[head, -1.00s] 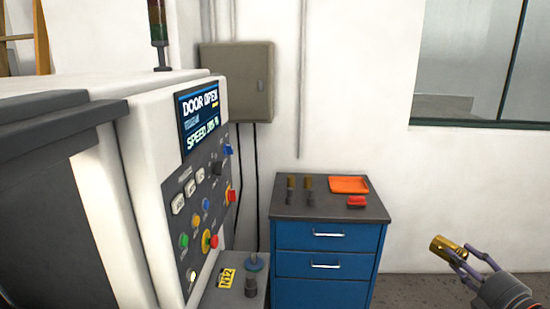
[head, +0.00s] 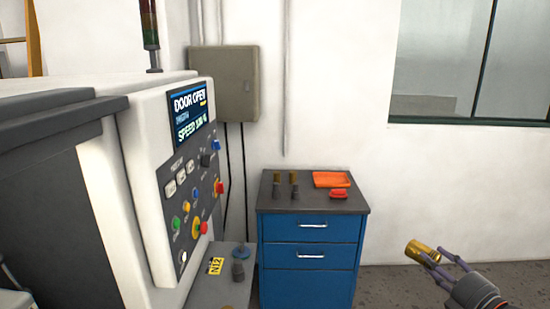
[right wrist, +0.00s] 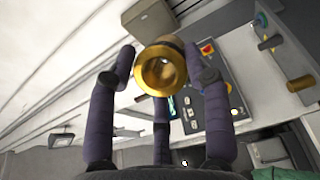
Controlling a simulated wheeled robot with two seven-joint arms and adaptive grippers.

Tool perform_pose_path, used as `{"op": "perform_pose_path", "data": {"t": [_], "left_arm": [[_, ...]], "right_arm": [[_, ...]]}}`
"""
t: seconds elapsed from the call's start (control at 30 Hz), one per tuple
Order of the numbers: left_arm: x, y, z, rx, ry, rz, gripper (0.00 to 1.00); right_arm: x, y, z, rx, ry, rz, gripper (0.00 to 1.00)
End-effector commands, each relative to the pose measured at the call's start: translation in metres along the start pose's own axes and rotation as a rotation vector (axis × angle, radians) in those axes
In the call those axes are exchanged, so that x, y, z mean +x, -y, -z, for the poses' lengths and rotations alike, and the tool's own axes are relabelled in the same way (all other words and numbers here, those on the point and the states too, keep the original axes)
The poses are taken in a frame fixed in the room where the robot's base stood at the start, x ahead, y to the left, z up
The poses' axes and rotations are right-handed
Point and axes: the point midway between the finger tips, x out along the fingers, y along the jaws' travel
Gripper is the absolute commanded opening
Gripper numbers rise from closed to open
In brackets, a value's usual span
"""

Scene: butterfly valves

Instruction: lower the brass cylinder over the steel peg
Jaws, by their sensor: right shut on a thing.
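The brass cylinder (head: 421,251) is at the lower right of the head view, held in the air and lying over on its side. My right gripper (head: 436,265) is shut on it with its purple fingers. In the right wrist view the cylinder (right wrist: 160,70) shows its round, recessed end to the camera, between the fingers (right wrist: 163,78). A small upright post on a blue round base (head: 241,251), which looks like the steel peg, stands on the machine's grey ledge, well left of the gripper. My left gripper is not in view.
A dark stub (head: 238,271) and a yellow N12 label (head: 216,266) are beside the blue base. The white machine (head: 130,190) with its control panel rises to the left.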

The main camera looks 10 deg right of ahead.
Motion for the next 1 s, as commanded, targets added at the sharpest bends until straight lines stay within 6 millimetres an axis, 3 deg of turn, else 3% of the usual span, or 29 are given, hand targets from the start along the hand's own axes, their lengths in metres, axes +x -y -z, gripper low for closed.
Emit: {"op": "perform_pose_path", "data": {"t": [0.17, 0.37, 0.7, 1.0], "left_arm": [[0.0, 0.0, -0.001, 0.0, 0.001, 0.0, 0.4], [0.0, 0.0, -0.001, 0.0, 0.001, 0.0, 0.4], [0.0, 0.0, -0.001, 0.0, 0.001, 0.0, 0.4], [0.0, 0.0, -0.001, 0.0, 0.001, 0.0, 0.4]], "right_arm": [[0.018, 0.018, 0.015, -0.001, -0.034, -0.005, 0.0], [0.043, 0.056, 0.041, 0.003, -0.067, -0.003, 0.0], [0.083, 0.162, 0.122, 0.007, -0.039, 0.0, 0.0], [0.077, 0.265, 0.202, 0.006, 0.064, 0.006, 0.0]]}}
